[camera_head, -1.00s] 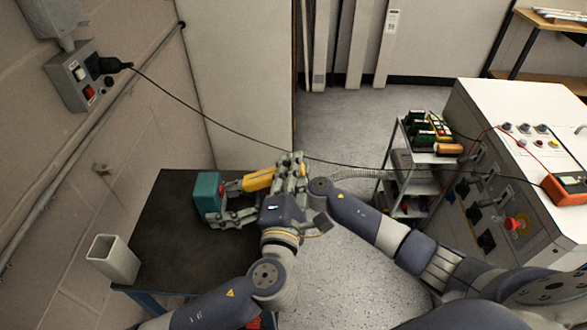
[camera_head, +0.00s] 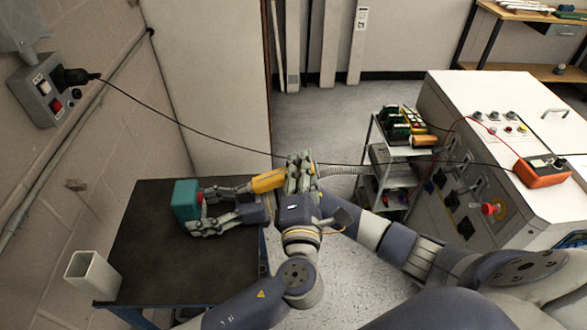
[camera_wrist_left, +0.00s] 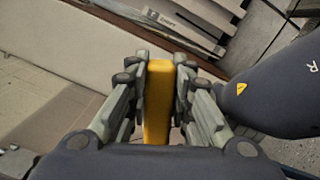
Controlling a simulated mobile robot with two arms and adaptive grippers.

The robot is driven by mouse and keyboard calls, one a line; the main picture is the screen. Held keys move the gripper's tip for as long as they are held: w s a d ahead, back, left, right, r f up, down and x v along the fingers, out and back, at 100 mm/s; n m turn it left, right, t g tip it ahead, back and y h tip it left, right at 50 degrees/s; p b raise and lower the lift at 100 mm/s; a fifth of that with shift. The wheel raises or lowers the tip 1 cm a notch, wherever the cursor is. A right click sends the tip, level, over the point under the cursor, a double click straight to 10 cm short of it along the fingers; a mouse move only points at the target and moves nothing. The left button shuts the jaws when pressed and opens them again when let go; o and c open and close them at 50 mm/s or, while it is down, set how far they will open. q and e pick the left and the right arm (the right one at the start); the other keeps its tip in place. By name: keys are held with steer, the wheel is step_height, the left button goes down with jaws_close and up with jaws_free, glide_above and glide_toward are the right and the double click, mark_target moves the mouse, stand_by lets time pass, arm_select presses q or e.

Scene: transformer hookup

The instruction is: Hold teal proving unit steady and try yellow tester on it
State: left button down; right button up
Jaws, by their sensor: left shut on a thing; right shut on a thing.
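The teal proving unit (camera_head: 186,201) stands near the far side of the dark table. My right gripper (camera_head: 206,209) is shut on it from the right, with fingers on its near and far sides. A small red spot shows on its right face between the fingers. My left gripper (camera_head: 292,176), further right, is shut on the yellow tester (camera_head: 268,181) and holds it above the table's right edge. The tester points left, apart from the proving unit. In the left wrist view the yellow tester (camera_wrist_left: 158,103) stands between both fingers; its tip is hidden.
The dark table (camera_head: 150,262) bears a white square holder (camera_head: 92,275) at its near left corner. A black cable hangs from the wall socket box (camera_head: 44,90) across behind my grippers. A trolley (camera_head: 392,151) and a white cabinet (camera_head: 480,90) with an orange meter (camera_head: 541,172) stand right.

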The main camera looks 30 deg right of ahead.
arm_select(q)
steer(key=shift+s+d+f, duration=0.1)
steer(key=shift+s+d, duration=0.05)
steer(key=shift+d, duration=0.05)
arm_select(e)
steer(key=o, duration=0.9)
steer(key=v, duration=1.2)
steer(key=shift+f, duration=0.1)
steer(key=shift+d, duration=0.1)
